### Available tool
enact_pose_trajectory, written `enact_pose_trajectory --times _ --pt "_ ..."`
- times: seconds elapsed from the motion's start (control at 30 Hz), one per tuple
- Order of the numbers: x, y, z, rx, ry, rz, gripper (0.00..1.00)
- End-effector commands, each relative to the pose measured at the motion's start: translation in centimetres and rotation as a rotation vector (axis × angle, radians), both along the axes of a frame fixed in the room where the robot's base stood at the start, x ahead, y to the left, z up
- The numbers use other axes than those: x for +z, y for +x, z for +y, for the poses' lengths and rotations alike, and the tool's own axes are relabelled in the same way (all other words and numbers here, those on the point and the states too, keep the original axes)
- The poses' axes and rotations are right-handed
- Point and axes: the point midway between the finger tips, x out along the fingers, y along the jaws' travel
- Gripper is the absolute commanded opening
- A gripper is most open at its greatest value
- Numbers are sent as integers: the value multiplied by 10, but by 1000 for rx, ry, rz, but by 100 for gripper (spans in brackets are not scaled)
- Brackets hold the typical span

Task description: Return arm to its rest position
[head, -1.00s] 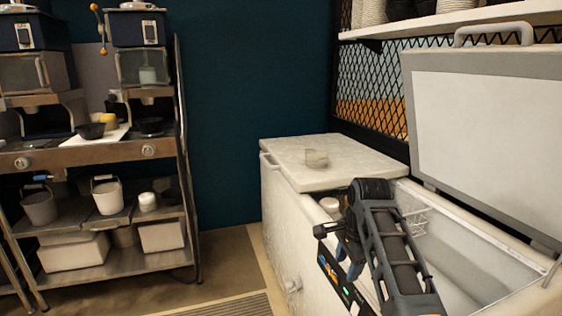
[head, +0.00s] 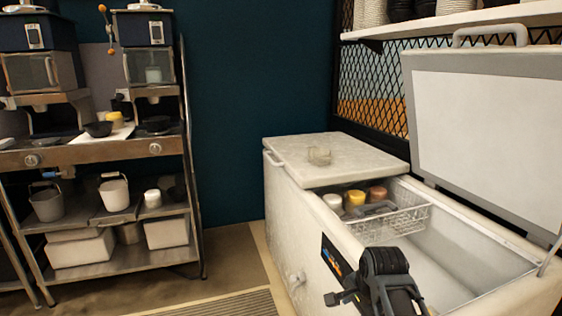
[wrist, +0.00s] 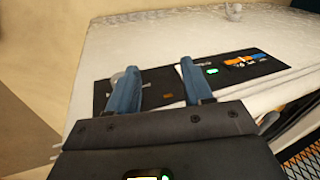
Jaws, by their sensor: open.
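My gripper (wrist: 156,88) shows in the wrist view with its two blue fingers spread apart and nothing between them. Beyond the fingers is the white front of the chest freezer with its dark control panel (wrist: 240,64). In the head view my arm is low at the bottom right, in front of the freezer (head: 290,232), and the fingertips are not clearly seen there. The freezer's right lid (head: 490,140) stands open. A wire basket (head: 405,222) inside holds several jars, including a yellow one (head: 354,198).
A metal shelf rack (head: 120,265) with buckets, bowls and machines stands at the left. Floor (head: 235,255) is clear between rack and freezer. A white shelf (head: 460,20) is at upper right.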

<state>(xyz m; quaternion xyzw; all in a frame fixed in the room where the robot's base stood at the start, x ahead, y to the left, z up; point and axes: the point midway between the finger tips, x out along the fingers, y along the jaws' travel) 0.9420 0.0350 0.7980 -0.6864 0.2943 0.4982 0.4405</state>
Motion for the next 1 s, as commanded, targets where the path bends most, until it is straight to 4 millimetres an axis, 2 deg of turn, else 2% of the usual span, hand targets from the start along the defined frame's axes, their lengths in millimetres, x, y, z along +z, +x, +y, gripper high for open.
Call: enact_pose_trajectory --times 0.03,0.2,0.4,0.5,0.63,0.77,1.0 --pt "-16 -13 -4 19 -12 -13 50" --pt "-61 -61 -16 109 -66 -106 50" --pt "-96 -126 -28 224 -142 -223 50" --pt "-105 -161 -33 281 -185 -281 50" --pt "-110 -208 -37 352 -243 -353 50" --pt "-105 -256 -40 421 -305 -424 50" --pt "-74 -342 -42 539 -428 -552 50"
